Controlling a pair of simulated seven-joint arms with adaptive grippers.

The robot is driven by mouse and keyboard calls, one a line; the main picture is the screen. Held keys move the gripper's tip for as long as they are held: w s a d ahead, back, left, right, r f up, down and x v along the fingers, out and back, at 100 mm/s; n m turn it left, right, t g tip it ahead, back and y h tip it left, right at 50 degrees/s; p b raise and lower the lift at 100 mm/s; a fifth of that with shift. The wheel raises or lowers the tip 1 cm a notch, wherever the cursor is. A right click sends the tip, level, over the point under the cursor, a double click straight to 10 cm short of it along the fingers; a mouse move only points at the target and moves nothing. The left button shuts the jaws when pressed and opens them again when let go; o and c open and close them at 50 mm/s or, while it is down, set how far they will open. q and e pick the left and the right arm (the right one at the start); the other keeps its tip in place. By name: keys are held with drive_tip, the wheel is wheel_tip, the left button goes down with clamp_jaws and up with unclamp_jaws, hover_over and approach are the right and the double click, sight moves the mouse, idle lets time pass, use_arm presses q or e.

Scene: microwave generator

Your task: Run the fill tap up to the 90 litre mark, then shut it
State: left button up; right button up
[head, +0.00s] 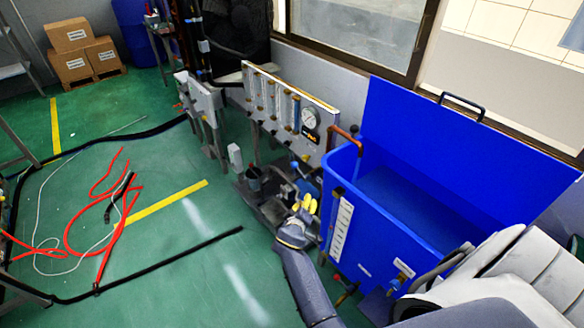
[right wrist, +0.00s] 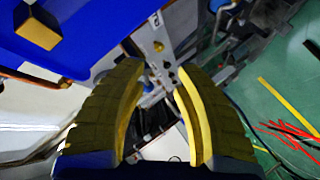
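A blue open tank (head: 385,215) stands at the right in the head view, its lid (head: 455,150) raised behind it. A white strip with marks (head: 341,228) is upright on its near left side; I cannot read the figures or a water level. A copper pipe (head: 343,131) comes over the tank's left rim. I cannot tell which fitting is the fill tap. My right gripper (head: 306,205) is left of the strip. In the right wrist view its yellow fingers (right wrist: 158,95) are apart, with nothing seen between them. My left gripper is not in view.
A panel with clear tubes and a round gauge (head: 310,118) stands behind my right gripper. Brass-coloured fittings (head: 347,290) sit low on the tank's front. Red hoses (head: 105,215) and black cables lie on the green floor at left. Boxes (head: 72,65) stand at the back left.

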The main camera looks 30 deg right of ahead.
sight(298, 170)
drive_tip(key=w+a+r+n+t+y, duration=0.1)
drive_tip(key=w+r+n+t, duration=0.15)
drive_tip(key=r, duration=0.35)
drive_tip(key=x, duration=1.7)
drive_tip(key=shift+w+a+f, duration=0.2)
drive_tip(key=shift+w+f, duration=0.05)
drive_tip(key=shift+w, duration=0.3)
drive_tip(key=shift+c, duration=0.3)
clamp_jaws()
drive_tip(key=shift+w+a, duration=0.1)
drive_tip(key=shift+a, duration=0.05)
